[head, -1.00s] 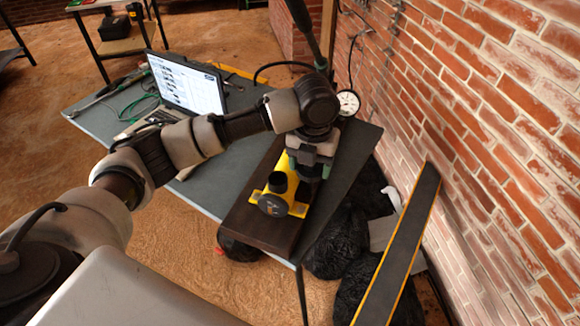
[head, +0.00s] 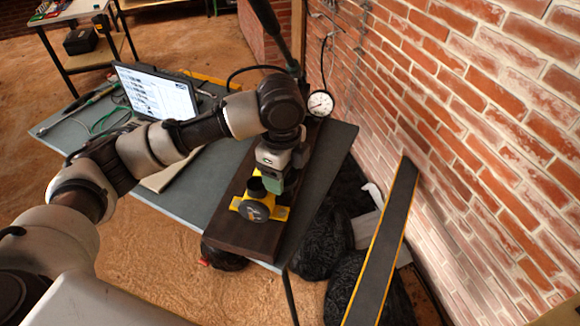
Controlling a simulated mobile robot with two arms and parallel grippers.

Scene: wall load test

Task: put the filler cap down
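A yellow pump (head: 278,213) with a dark round end (head: 252,211) lies on a dark brown board (head: 228,234) at the table's near right corner. A short black cylinder (head: 256,187) stands up from the pump; I cannot tell if this is the filler cap. My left gripper (head: 273,184) points down just behind and right of that cylinder and overlaps the pump in the picture. Its greenish finger part shows, but the gap between its fingers is hidden. I cannot make out a separate cap in it. My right gripper is out of view.
A laptop (head: 158,92) and green cables (head: 108,118) are on the grey table (head: 190,195). A round gauge (head: 320,103) stands behind my gripper by the brick wall (head: 470,110). Black bags (head: 318,235) and a leaning yellow-edged plank (head: 383,245) are at the right.

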